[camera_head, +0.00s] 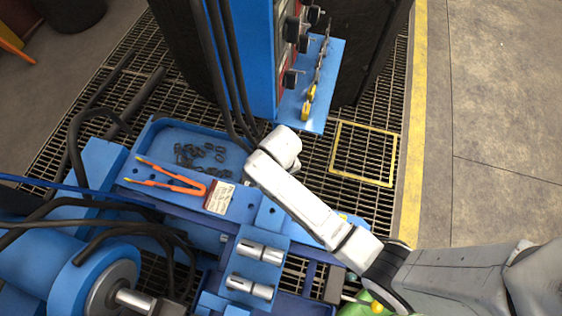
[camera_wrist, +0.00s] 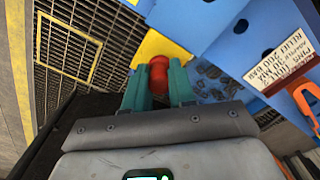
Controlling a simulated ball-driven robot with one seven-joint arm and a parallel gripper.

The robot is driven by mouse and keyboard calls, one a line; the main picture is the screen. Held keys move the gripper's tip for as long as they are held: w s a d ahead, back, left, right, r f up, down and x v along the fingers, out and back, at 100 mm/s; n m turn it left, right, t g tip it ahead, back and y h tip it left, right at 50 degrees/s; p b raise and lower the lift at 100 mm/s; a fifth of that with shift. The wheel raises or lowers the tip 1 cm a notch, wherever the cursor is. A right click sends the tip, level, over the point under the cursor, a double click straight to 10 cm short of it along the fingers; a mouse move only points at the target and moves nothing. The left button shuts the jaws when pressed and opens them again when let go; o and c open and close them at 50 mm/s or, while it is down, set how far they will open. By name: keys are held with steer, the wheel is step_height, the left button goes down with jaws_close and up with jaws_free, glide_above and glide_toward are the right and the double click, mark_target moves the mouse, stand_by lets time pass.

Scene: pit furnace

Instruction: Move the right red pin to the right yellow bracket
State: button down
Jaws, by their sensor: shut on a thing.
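In the wrist view, the green fingers of my gripper (camera_wrist: 158,88) are shut on a red pin (camera_wrist: 158,72), one finger on each side. The pin's rounded red end shows between the fingertips. A yellow bracket (camera_wrist: 152,46) lies directly behind the pin at the edge of the blue bench. I cannot tell whether the pin sits in the bracket or is just in front of it. In the head view, my white arm hides the gripper and the pin.
A blue cabinet with a lever shelf (camera_head: 315,105) stands behind. Metal cylinders (camera_head: 250,286) sit at the front. Grating floor lies right.

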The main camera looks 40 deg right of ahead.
steer(key=c, duration=0.9)
jaws_free()
steer(key=shift+o, duration=0.2)
step_height(320, 180, up, 11)
steer(key=p, duration=0.1)
steer(key=shift+f, duration=0.1)
